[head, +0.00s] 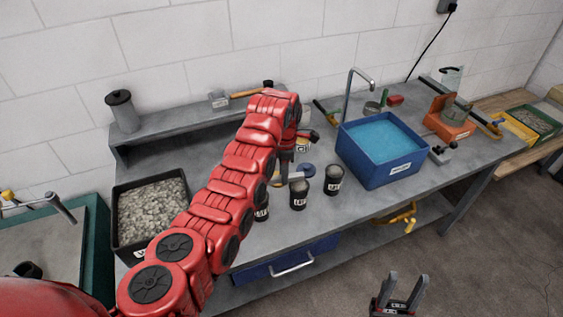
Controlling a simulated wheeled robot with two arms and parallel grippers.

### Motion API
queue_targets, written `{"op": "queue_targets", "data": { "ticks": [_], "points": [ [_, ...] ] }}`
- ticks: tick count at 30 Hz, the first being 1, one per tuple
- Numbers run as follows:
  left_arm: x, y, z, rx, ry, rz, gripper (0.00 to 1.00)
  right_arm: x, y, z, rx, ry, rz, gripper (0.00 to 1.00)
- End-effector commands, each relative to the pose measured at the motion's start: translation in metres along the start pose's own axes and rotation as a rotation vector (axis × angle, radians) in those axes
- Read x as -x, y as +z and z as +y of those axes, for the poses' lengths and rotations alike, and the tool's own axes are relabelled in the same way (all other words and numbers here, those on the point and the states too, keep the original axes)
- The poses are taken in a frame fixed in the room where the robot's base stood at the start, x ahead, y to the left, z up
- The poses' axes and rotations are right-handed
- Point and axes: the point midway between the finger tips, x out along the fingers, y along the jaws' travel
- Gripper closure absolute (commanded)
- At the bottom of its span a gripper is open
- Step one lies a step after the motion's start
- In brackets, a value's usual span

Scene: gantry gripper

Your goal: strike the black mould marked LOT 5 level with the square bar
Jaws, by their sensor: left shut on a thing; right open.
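Three black moulds stand in a row near the bench's front edge: a left one (262,211) partly behind my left arm, a middle one (299,198) and a right one (333,183). Each has a white label, too small to read for certain, so I cannot tell which is LOT 5. My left gripper (284,172) points down just behind the left and middle moulds. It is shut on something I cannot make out. I cannot identify the square bar. My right gripper (402,288) is open and empty, in front of the bench over the floor.
A blue water tub (382,173) stands right of the moulds, with a tap behind it. A black tray of gravel (150,245) is at the left. A hammer (220,99) lies on the raised back shelf (180,123). A blue drawer (290,263) is below the bench.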

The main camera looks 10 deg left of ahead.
Motion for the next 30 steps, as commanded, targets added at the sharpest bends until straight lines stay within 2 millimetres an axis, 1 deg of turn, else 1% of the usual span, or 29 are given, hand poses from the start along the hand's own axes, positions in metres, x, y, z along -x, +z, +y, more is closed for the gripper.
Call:
{"op": "queue_targets", "data": {
  "ticks": [1, 3, 7, 14, 24, 30],
  "points": [
    [0.002, 0.000, -0.001, 0.060, 0.001, -0.001, 1.00, -0.007, -0.001, 0.000, 0.000, 0.000, 0.000, 0.50],
    [-0.001, -0.001, -0.002, 0.133, 0.001, 0.000, 1.00, -0.009, -0.002, 0.000, 0.000, 0.000, 0.000, 0.50],
    [-0.004, -0.002, -0.003, 0.196, 0.001, 0.000, 1.00, -0.010, -0.002, 0.001, 0.000, 0.000, 0.000, 0.50],
    [-0.013, -0.002, -0.002, 0.203, 0.002, -0.001, 1.00, -0.009, -0.002, 0.001, 0.000, 0.000, 0.000, 0.50],
    [-0.039, -0.002, -0.003, 0.200, 0.000, 0.000, 1.00, -0.009, -0.001, 0.000, 0.000, 0.000, 0.000, 0.50],
    [-0.048, -0.001, -0.003, 0.200, 0.002, -0.001, 1.00, -0.008, -0.001, 0.000, 0.000, 0.000, 0.000, 0.50]
  ]
}}
